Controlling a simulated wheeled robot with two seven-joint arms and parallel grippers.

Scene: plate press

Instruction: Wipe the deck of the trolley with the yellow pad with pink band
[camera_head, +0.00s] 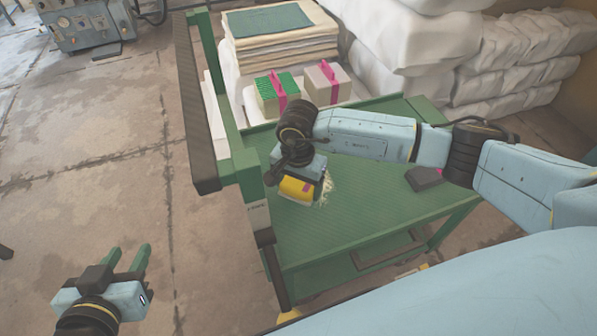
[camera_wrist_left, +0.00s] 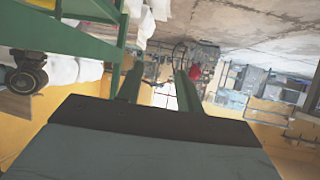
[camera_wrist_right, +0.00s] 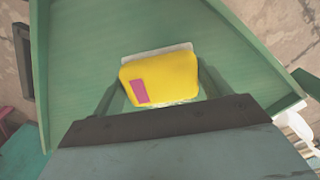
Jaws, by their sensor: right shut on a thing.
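The yellow pad with pink band (camera_head: 297,190) is between the fingers of my right gripper (camera_head: 304,184), low over or on the green trolley deck (camera_head: 350,215). Whether it touches the deck cannot be told. The right wrist view shows the yellow pad (camera_wrist_right: 160,77) between both fingers, its pink band at lower left. A pale, scattered patch (camera_head: 326,188) lies on the deck just right of the pad, partly hidden by the gripper. My left gripper (camera_head: 130,256) is open and empty over the floor, left of the trolley.
A dark block (camera_head: 424,179) with a bit of pink lies on the deck's right part, under my right arm. Behind the deck stand a green block (camera_head: 275,95) and a beige block (camera_head: 327,83), both pink-banded. The trolley's upright handle (camera_head: 195,105) rises at left. White sacks (camera_head: 410,35) are behind.

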